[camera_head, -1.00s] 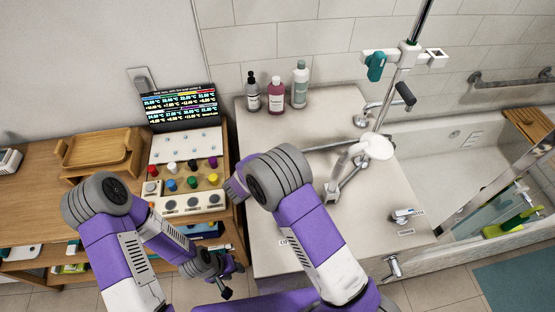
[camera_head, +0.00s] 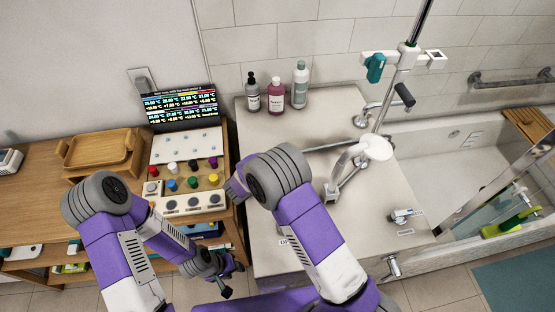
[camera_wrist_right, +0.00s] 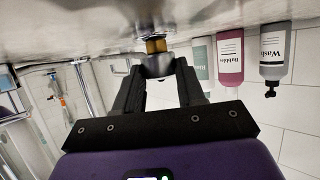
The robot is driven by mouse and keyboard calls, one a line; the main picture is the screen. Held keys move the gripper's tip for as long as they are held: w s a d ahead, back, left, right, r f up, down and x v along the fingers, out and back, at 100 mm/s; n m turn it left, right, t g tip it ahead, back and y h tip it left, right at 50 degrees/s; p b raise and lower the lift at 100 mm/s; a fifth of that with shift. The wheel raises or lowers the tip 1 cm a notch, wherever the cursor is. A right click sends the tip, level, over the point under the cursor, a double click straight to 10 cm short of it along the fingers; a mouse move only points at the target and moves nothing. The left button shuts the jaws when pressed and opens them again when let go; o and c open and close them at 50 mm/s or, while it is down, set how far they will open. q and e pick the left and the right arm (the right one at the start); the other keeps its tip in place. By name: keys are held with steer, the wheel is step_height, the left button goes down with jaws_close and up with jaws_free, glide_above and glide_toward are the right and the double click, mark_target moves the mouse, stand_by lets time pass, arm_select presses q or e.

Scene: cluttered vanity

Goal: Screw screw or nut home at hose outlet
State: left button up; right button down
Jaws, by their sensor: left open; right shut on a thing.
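In the right wrist view, which is upside down, my right gripper (camera_wrist_right: 158,75) is shut on a small grey metal piece (camera_wrist_right: 157,65). A brass-coloured ring or fitting (camera_wrist_right: 156,45) sits at the far end of that piece, against or very close to the pale counter surface. I cannot tell whether the two are threaded together. My left gripper (camera_head: 231,280) is open and empty, low beside the front of the wooden shelf unit. I cannot make out the hose outlet in the head view.
A chrome tap with a white shower head (camera_head: 375,147) is to the right. A panel with coloured knobs (camera_head: 186,147) and a wooden tray (camera_head: 97,152) are at left.

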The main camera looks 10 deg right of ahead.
steer(key=shift+s+f, duration=0.1)
stand_by(0.3)
steer(key=shift+r+p, duration=0.3)
steer(key=shift+w, duration=0.2)
stand_by(1.1)
steer(key=shift+f, duration=0.25)
stand_by(0.3)
steer(key=shift+p, duration=0.35)
stand_by(0.6)
stand_by(0.4)
steer(key=shift+r, duration=0.25)
stand_by(0.5)
steer(key=shift+p, duration=0.45)
stand_by(0.3)
steer(key=shift+f, duration=0.25)
stand_by(0.3)
